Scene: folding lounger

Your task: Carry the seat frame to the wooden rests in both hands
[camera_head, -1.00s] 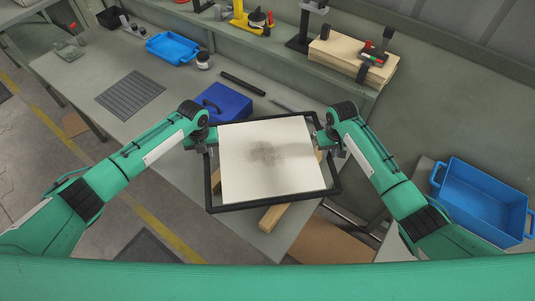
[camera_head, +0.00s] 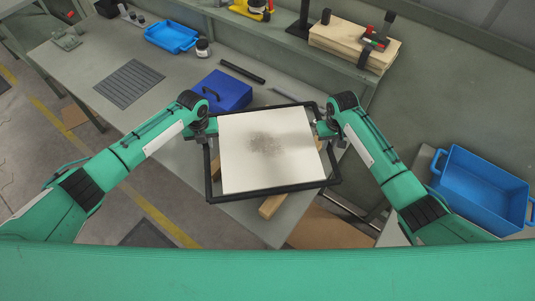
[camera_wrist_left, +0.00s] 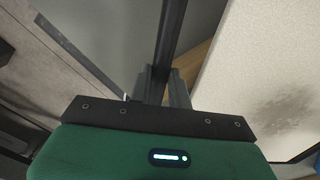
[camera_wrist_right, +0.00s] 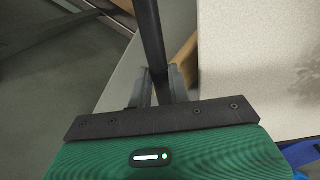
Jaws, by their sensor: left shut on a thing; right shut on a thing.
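The seat frame (camera_head: 275,193) is a black rectangular frame around a pale panel (camera_head: 266,150) with a dark smudge. My left gripper (camera_head: 209,131) is shut on its left bar, which also shows in the left wrist view (camera_wrist_left: 171,35). My right gripper (camera_head: 321,127) is shut on its right bar, also seen in the right wrist view (camera_wrist_right: 149,35). The frame is held over the near end of the bench. The wooden rests show partly beneath it: one end (camera_head: 271,206) sticks out below the front bar. The rest of them is mostly hidden by the panel.
A blue case (camera_head: 222,91) sits on the grey bench just behind the left arm. A black bar (camera_head: 242,71) lies behind it. A blue tray (camera_head: 171,37) and slotted mat (camera_head: 129,87) are farther left. A blue crate (camera_head: 481,190) stands at right.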

